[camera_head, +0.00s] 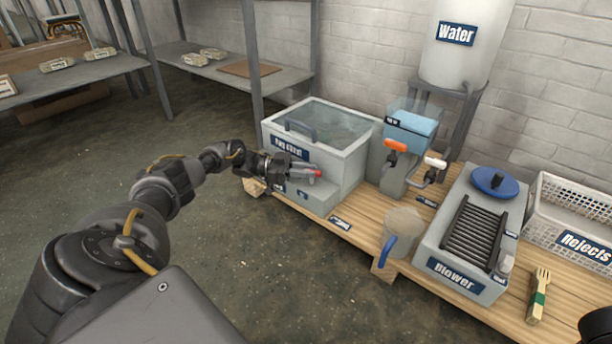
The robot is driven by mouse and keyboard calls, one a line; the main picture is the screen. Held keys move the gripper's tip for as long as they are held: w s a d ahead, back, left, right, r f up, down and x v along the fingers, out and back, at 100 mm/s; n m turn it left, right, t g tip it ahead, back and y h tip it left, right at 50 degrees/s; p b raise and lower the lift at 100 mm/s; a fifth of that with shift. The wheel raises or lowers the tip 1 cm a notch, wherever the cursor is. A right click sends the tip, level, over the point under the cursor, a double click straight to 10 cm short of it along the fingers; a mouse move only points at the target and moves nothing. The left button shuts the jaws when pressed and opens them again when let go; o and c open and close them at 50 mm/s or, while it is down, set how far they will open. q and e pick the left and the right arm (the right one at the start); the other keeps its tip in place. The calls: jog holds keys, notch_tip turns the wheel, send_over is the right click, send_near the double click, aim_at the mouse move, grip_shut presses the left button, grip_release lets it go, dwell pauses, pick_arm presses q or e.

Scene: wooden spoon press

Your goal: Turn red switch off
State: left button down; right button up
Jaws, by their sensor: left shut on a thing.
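The red switch (318,173) shows as a small red tip at the front of a grey box machine (345,160) with a glass lid, on the left end of the wooden bench. My left gripper (312,173) reaches in from the left and is shut at the switch, with the red part between or at its fingertips. The fingers hide most of the switch, so its position cannot be told. Of my right arm only a dark part shows at the lower right edge; its gripper is not visible.
Right of the machine stand a water tank (462,45) with taps, a grey mug (401,228) with a blue handle, a blower unit (450,262), a wooden fork (538,296) and a white rejects crate (570,195). Metal shelves (200,68) stand behind at left. The floor at front is clear.

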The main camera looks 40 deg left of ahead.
pick_arm(q)
jog(key=shift+w+d+m+g+h, duration=0.15)
jog(key=shift+m+g+h, duration=0.55)
jog(key=shift+g, duration=0.4)
jog(key=c, duration=1.3)
grip_release()
jog(key=shift+a, duration=0.2)
jog(key=v, duration=0.8)
jog(key=shift+a, duration=0.15)
jog(key=shift+s+a, duration=0.25)
jog(key=shift+a, duration=0.35)
jog(key=shift+s+a, duration=0.35)
jog(key=shift+a, duration=0.1)
